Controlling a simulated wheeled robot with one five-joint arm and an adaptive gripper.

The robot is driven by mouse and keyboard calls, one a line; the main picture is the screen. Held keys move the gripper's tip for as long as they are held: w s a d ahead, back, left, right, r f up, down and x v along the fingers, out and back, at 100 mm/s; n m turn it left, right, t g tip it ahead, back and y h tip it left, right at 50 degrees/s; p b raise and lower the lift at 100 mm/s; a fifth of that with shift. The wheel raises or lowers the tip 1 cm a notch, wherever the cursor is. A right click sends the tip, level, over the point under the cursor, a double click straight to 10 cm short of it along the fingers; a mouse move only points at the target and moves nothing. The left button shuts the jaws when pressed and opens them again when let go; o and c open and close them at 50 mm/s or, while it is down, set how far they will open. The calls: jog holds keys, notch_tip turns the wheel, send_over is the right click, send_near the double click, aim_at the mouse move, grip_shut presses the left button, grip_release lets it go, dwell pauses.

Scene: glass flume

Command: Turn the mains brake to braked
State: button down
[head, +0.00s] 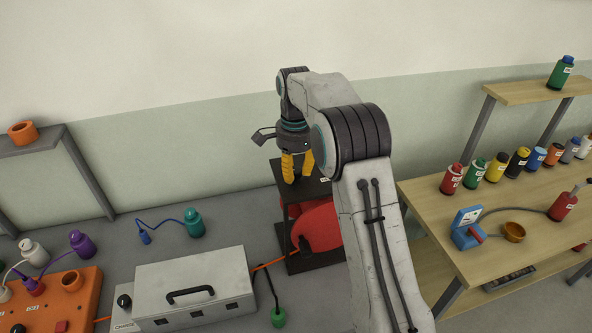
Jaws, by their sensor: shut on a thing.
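My gripper (297,167), with yellow fingers, points down at the top of a black stand (279,173) in the middle of the head view. Its fingers are shut on a small part there, which I take for the mains brake's handle. The fingers hide that part, so I cannot see its setting. A small pale label shows at the right of the fingers, partly behind my arm. A red rounded machine body (318,226) sits in the stand below, its right side hidden by my arm.
A grey case with a black handle (195,290) stands on the grey bench, left of the stand. A wooden table (480,215) with several coloured bottles is at right.

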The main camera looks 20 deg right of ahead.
aim_at(294, 170)
jog(key=shift+s+a+f, duration=0.1)
jog(key=shift+f, duration=0.1)
dwell(0.4)
jog(key=c, duration=0.9)
grip_release()
jog(key=shift+a+r, duration=0.1)
jog(key=shift+a, duration=0.05)
jog(key=shift+r, duration=0.1)
jog(key=shift+r, duration=5.9)
